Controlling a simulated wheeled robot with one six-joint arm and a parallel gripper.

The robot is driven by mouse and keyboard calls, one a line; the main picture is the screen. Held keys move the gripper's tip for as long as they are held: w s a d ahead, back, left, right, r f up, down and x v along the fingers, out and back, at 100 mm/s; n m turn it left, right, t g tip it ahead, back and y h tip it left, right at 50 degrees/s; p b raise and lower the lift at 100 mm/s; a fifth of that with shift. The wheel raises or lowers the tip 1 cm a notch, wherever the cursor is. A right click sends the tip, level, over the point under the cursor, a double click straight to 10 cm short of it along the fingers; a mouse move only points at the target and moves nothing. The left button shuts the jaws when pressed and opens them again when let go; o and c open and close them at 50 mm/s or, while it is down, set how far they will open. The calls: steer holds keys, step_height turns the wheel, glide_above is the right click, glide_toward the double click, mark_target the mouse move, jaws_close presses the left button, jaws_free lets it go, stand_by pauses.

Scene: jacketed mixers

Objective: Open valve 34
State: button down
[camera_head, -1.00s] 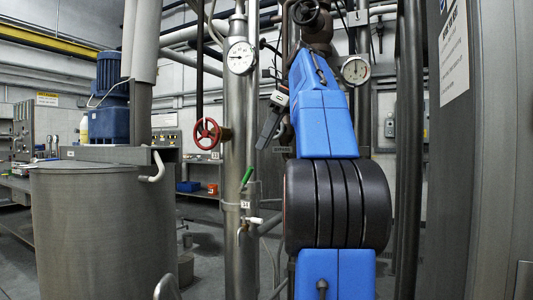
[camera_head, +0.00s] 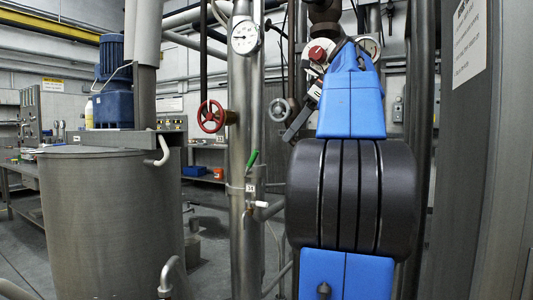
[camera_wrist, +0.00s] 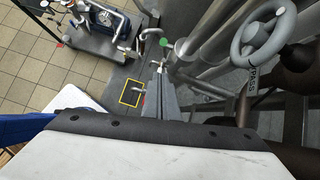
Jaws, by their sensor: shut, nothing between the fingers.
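A small tag reading 34 (camera_head: 250,188) sits on the upright steel pipe left of my arm. A green lever (camera_head: 252,159) tilts up just above it, and a white-ended lever (camera_head: 261,204) sticks out to the right just below. I cannot tell for sure which lever the tag belongs to. My gripper (camera_head: 290,137) is shut and empty, pointing down-left, in the picture to the right of and slightly above the green lever, apart from it. In the wrist view the green lever end (camera_wrist: 163,42) shows just beyond my closed fingers (camera_wrist: 159,68).
A red handwheel (camera_head: 211,116) is left of the pipe. A grey handwheel (camera_wrist: 263,35) is at the wrist view's upper right. A grey panel (camera_head: 475,150) bounds the right.

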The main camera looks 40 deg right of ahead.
steer(key=s+d+f, duration=0.1)
steer(key=s+f, duration=0.1)
glide_toward(250, 163)
steer(key=shift+t, duration=0.4)
steer(key=shift+w+d+f, duration=0.1)
steer(key=shift+w+f, duration=0.2)
steer(key=shift+f, duration=0.55)
steer(key=shift+w+d+f, duration=0.1)
steer(key=shift+w+f, duration=0.25)
steer(key=shift+f, duration=0.55)
steer(key=shift+w+f, duration=0.3)
steer(key=shift+f, duration=0.55)
steer(key=shift+w+r, duration=0.15)
steer(key=shift+w+a+r, duration=0.25)
steer(key=shift+w+r, duration=0.4)
steer(key=shift+w, duration=0.15)
steer(key=shift+w+a+r, duration=0.3)
steer(key=shift+w+r, duration=0.35)
steer(key=shift+w, duration=0.15)
steer(key=shift+w+a+r, duration=0.1)
steer(key=shift+w+r, duration=0.05)
steer(key=shift+r, duration=0.05)
